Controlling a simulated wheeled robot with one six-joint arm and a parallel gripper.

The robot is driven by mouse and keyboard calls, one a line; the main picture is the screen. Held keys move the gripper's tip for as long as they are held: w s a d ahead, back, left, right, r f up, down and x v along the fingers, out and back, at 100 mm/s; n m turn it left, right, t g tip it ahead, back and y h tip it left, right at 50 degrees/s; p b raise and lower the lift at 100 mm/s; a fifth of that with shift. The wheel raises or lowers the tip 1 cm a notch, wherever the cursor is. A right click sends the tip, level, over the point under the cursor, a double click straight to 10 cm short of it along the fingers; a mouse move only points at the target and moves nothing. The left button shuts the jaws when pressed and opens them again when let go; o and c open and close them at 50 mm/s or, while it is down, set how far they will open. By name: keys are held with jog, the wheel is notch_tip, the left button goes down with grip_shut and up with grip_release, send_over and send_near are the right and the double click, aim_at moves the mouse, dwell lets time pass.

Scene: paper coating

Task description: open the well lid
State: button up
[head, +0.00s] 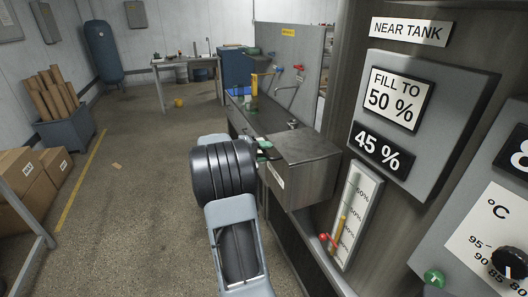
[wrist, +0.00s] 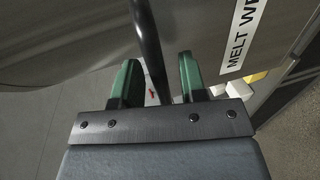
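The melt well is a dark grey box (head: 300,170) standing out from the machine on the right in the head view. Its flat lid (head: 303,146) looks closed. In the wrist view the well's wall with the label "MELT WE…" (wrist: 242,32) is at the upper right. A dark round bar (wrist: 149,42), perhaps the lid's handle, runs down between my gripper's fingers. My gripper (wrist: 158,80) has two green fingers set apart, with gaps on both sides of the bar. In the head view my gripper (head: 264,148) is at the box's left side, partly hidden by my arm.
A long counter (head: 250,115) with a tap and bottles runs behind the well. The panel (head: 425,115) with "FILL TO 50 %" and "45 %" stands close on the right. Cartons (head: 20,178) and a bin (head: 65,130) are at the left. The floor between is mostly open.

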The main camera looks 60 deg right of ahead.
grip_shut()
dwell(0.3)
